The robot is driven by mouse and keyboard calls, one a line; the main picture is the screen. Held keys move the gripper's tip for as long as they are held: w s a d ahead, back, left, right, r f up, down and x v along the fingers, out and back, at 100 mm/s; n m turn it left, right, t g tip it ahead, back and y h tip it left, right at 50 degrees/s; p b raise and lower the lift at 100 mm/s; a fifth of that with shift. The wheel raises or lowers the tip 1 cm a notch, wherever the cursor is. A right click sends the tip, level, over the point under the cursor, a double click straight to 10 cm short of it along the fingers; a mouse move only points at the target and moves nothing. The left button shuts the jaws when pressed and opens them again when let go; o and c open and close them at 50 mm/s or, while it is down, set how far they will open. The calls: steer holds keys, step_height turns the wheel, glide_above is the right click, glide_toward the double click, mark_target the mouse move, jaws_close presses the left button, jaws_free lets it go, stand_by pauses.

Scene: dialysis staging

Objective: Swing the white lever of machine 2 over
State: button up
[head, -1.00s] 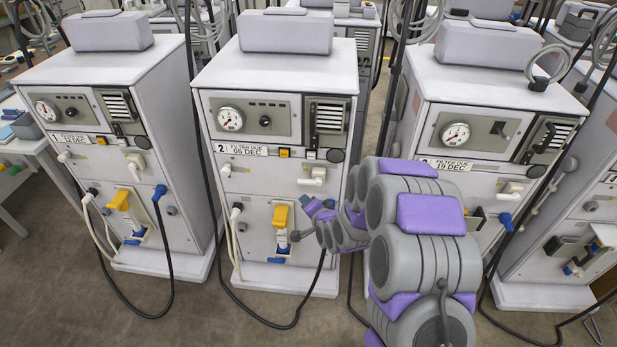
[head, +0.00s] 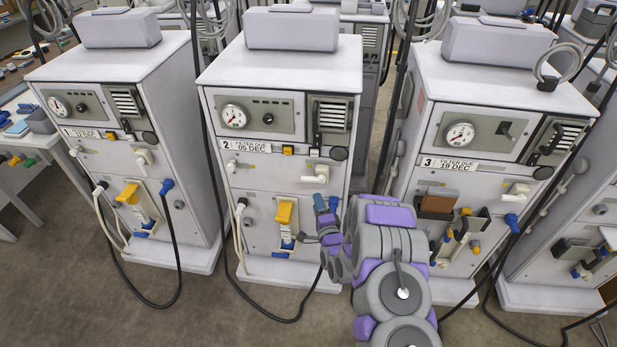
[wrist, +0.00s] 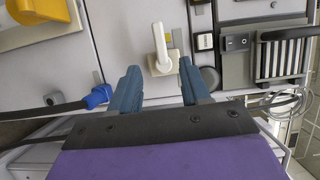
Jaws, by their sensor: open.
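Machine 2 (head: 225,190) is the middle cabinet in the head view, labelled 2 and FILTER DUE 05 DEC. Its white lever (head: 318,174) sits on the right of the front, below the vent, with its handle pointing left. In the wrist view the white lever (wrist: 161,48) lies just beyond the fingertips, roughly between them. My gripper (wrist: 158,72) is open and empty, with blue fingers on both sides of the lever's base. In the head view my gripper (head: 322,206) is just below the lever. Contact cannot be told.
Machine 2 also has a smaller white handle (head: 233,165) at left and a yellow lever (head: 285,212) below. A blue plug (wrist: 98,96) with a dark hose is near the left finger in the wrist view. Machine 1 (head: 75,150) and machine 3 (head: 410,190) flank it.

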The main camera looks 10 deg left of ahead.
steer(key=b, duration=0.1)
glide_toward(305, 177)
steer(key=w+a+f, duration=0.1)
steer(key=w+a, duration=0.1)
steer(key=w, duration=0.2)
steer(key=w+b, duration=0.1)
steer(key=w, duration=0.1)
steer(key=shift+w+d+f, duration=0.1)
steer(key=shift+w+d, duration=0.05)
steer(key=shift+w, duration=0.15)
steer(key=x, duration=0.4)
steer(key=shift+s+a+f+b, duration=0.15)
steer(key=shift+a+b, duration=0.15)
steer(key=shift+b, duration=0.1)
steer(key=shift+w+a, duration=0.3)
steer(key=shift+w, duration=0.05)
steer(key=shift+w+d, duration=0.1)
steer(key=shift+d, duration=0.3)
steer(key=shift+a, duration=0.3)
steer(key=c, duration=0.6)
steer(key=shift+d, duration=0.1)
jaws_close()
